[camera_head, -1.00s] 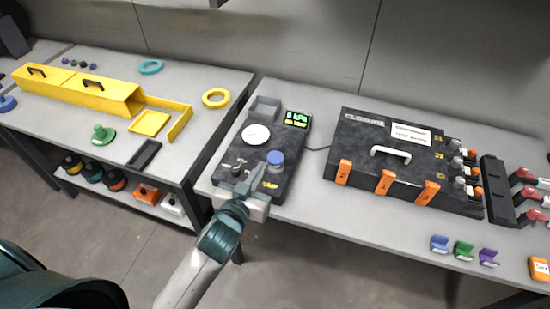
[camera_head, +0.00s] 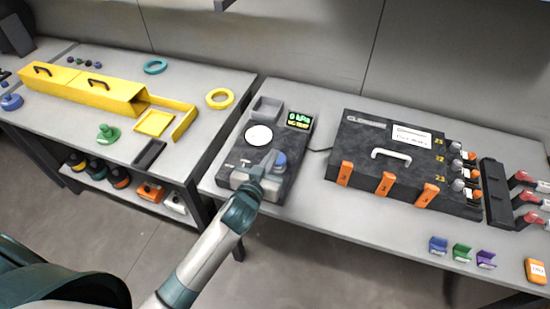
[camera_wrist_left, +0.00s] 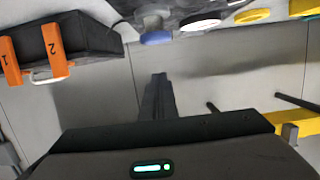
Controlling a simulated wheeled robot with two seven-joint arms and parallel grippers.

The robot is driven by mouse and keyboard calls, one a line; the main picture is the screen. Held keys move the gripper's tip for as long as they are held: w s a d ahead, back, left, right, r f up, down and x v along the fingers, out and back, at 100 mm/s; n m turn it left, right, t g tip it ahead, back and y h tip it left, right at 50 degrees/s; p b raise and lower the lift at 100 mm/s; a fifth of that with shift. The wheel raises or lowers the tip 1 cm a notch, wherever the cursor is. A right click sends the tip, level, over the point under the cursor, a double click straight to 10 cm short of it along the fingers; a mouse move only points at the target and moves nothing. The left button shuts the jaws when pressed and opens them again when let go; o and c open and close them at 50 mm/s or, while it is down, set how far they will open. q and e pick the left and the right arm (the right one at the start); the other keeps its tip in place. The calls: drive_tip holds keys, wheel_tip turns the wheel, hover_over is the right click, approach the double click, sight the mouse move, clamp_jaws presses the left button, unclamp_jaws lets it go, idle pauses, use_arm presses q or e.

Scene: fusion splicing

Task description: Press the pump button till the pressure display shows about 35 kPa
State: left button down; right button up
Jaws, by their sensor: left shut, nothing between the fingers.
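The dark pump unit (camera_head: 283,140) stands on the right table, with a white round dial (camera_head: 258,136) on top. Its lit display (camera_head: 299,120) appears to read 0 kPa. The blue pump button (camera_head: 281,160) is partly hidden behind my left gripper (camera_head: 270,161). My left gripper is shut and empty, with its tips by the left side of the button in the head view; contact cannot be told. In the left wrist view the button (camera_wrist_left: 157,38) lies beyond the shut fingers (camera_wrist_left: 158,80), with a visible gap in the picture. My right gripper is not in view.
A black closure case (camera_head: 370,163) with orange latches stands to the right, with a cable between it and the pump unit. Small coloured clips (camera_head: 462,252) lie near the front edge. The left table holds yellow boxes (camera_head: 90,89). A gap separates the tables.

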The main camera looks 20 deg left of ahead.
use_arm(q)
drive_tip(key=w+f+p, duration=0.1)
drive_tip(key=w+f, duration=0.1)
drive_tip(key=f, duration=0.1)
drive_tip(key=shift+w, duration=0.3)
drive_tip(key=shift+f, duration=0.85)
wheel_tip(320, 180, down, 3)
drive_tip(key=shift+s+r+b, duration=0.1)
drive_tip(key=shift+r+b, duration=0.05)
drive_tip(key=shift+b, duration=0.75)
drive_tip(key=shift+f, duration=0.2)
drive_tip(key=shift+r, duration=0.1)
